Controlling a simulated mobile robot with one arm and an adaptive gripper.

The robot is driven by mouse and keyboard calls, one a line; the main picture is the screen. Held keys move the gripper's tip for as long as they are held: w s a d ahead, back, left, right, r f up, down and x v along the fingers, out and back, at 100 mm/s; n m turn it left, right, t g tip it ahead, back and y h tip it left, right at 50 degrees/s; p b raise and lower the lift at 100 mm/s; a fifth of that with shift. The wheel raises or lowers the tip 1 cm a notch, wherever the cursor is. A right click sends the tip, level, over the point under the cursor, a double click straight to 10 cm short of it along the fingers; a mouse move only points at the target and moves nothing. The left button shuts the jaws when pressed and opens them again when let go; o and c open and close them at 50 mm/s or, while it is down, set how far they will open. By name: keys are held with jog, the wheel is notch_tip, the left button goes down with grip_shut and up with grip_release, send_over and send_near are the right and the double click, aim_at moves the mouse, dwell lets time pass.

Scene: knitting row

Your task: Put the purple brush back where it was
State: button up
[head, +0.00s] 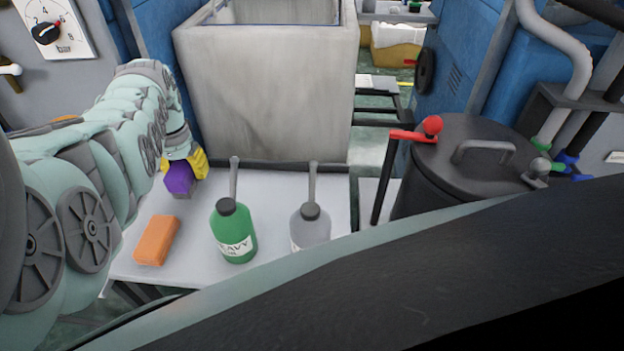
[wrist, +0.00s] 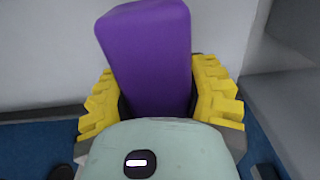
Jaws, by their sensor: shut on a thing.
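The purple brush (wrist: 150,50) is a plain rounded block between the two yellow fingers of my gripper (wrist: 160,95) in the wrist view. My gripper is shut on it. In the head view the brush (head: 180,179) shows at the left, below my gripper (head: 190,165), near the far left part of the grey table (head: 285,185). The brush looks slightly tilted in the wrist view. I cannot tell whether its lower end touches the table.
An orange block (head: 156,241) lies on the table nearer to me. A green bottle (head: 232,230) and a grey bottle (head: 310,227) stand to its right. A large grey tank (head: 270,90) rises behind the table. A dark lidded drum (head: 460,170) with a red-knobbed lever stands at the right.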

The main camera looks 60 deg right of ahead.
aim_at(183, 160)
jog(key=shift+f+b, duration=0.4)
jog(key=shift+f, duration=0.75)
jog(key=shift+f, duration=0.2)
jog(key=o, duration=1.1)
jog(key=shift+r, duration=0.1)
jog(key=shift+r+p, duration=0.4)
jog(key=shift+r, duration=0.35)
notch_tip(183, 160, up, 11)
jog(key=shift+f+p, duration=0.1)
jog(key=shift+p, duration=0.25)
